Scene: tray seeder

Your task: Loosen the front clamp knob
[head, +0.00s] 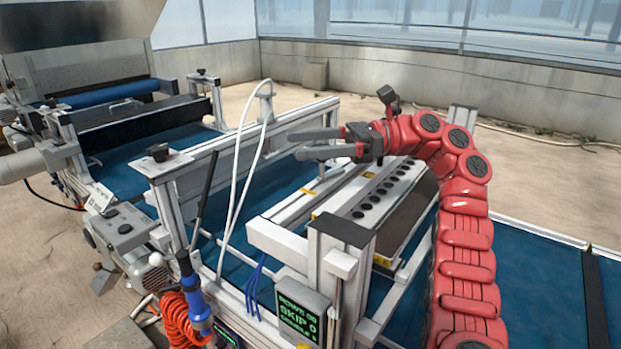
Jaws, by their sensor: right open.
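A black knob (158,152) sits on a pale bracket plate at the near end of the seeder's cross frame. It looks like the front clamp knob, but no label confirms this. A similar bracket with a small dark top (202,74) stands at the far side. My right gripper (294,145) reaches in from the right with its two grey fingers apart, pointing left. It is empty, above the blue belt and well to the right of the near knob, not touching it. My left gripper is not in view.
A white hose (236,190) loops upright between the near knob and my right gripper. A seeding head with a row of dark round caps (372,200) lies below my right arm. A display box (300,312), upright posts and an orange coiled hose (178,318) stand in front.

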